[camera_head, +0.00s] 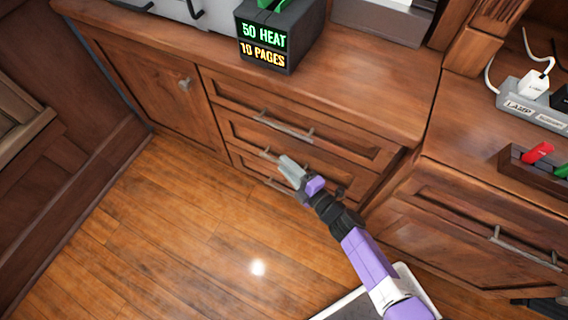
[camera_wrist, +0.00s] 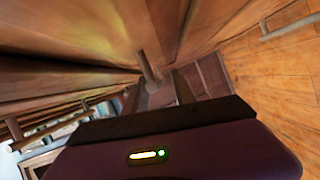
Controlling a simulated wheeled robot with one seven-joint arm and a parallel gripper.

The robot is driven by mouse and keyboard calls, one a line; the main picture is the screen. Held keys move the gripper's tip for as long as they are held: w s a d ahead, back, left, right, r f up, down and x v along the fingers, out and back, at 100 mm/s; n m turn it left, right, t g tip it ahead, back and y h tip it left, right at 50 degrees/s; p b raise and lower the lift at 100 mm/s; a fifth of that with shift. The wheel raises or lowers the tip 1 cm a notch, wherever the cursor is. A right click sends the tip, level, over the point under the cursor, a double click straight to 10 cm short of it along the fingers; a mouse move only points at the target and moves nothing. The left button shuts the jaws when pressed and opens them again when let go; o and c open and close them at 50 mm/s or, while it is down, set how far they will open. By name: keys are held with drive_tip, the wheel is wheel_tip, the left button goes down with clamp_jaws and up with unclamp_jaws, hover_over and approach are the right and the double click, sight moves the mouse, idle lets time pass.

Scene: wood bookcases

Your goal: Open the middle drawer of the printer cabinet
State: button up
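The printer cabinet's wooden drawers stack in the middle of the head view. The middle drawer (camera_head: 240,130) looks shut, with its front partly behind my gripper. Its metal handle (camera_head: 268,154) shows only at its left end; the rest is hidden by my gripper. My gripper (camera_head: 287,163) is at this handle, reaching in from the lower right. In the wrist view, my gripper (camera_wrist: 157,95) has its two dark fingers apart. A handle bar (camera_wrist: 147,68) appears ahead of or between them; I cannot tell whether it touches either finger.
The top drawer's handle (camera_head: 283,127) is just above my gripper and the bottom drawer's handle (camera_head: 277,184) just below. A cabinet door (camera_head: 155,90) is at left. A black box with lit text (camera_head: 265,45) stands on top. The wood floor (camera_head: 170,220) is clear at left.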

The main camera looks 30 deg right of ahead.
drive_tip(key=shift+w+a, duration=0.15)
drive_tip(key=shift+w, duration=0.45)
clamp_jaws()
idle(1.1)
